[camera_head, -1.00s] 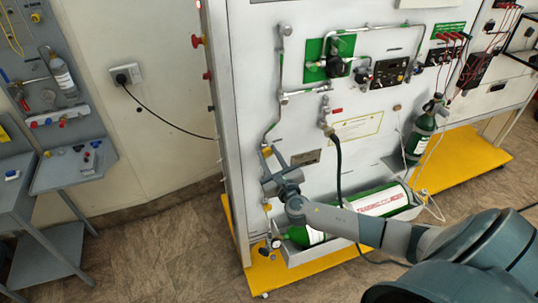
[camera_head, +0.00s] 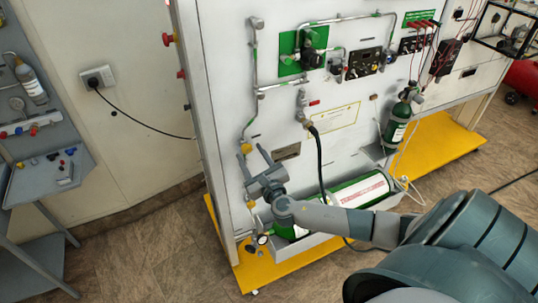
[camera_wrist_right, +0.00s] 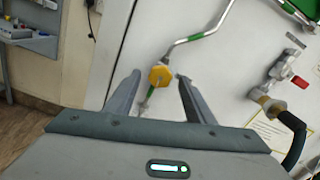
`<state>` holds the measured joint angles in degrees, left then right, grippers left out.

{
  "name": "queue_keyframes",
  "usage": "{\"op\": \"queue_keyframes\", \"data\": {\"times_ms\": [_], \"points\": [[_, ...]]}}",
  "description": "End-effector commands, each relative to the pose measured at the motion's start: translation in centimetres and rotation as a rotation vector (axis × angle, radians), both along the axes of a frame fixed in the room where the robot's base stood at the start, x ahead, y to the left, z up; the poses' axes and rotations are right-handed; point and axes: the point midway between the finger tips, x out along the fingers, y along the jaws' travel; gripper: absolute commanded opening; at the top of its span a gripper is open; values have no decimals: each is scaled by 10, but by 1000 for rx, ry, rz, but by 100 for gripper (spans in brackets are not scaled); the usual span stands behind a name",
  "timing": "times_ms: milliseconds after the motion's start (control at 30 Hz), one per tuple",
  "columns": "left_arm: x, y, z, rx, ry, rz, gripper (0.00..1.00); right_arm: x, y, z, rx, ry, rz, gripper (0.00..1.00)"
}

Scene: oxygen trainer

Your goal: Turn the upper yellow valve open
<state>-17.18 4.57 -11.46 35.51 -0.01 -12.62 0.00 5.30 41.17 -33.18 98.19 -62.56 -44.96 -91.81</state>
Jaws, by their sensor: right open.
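The upper yellow valve (camera_head: 246,148) is a small yellow knob on a thin pipe at the left side of the grey panel. In the right wrist view the yellow valve (camera_wrist_right: 160,75) shows between the two fingertips, with a gap on each side. My right gripper (camera_head: 252,160) is open and empty, just below and in front of the valve in the head view. I cannot tell how far the tips are from the panel. A lower yellow fitting (camera_head: 250,203) sits further down the same pipe. My left gripper is out of view.
A black hose (camera_head: 320,165) hangs right of the gripper, from a fitting with a red tag (camera_wrist_right: 300,82). A small green bottle (camera_head: 397,125) stands further right. The panel left of the pipe is bare.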

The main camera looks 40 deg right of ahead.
Motion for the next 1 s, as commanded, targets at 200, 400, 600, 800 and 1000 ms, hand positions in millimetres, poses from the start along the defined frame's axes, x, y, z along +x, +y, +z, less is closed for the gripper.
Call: {"op": "queue_keyframes", "data": {"times_ms": [200,400,600,800,1000], "points": [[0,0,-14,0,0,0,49,-38,9,-5,1,4,2,49],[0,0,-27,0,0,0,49,-76,18,-5,1,4,2,49],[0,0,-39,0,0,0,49,-112,27,-5,0,5,2,49],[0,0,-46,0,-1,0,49,-137,33,-4,1,4,1,49],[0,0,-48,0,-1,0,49,-147,35,-2,0,3,0,49]]}}
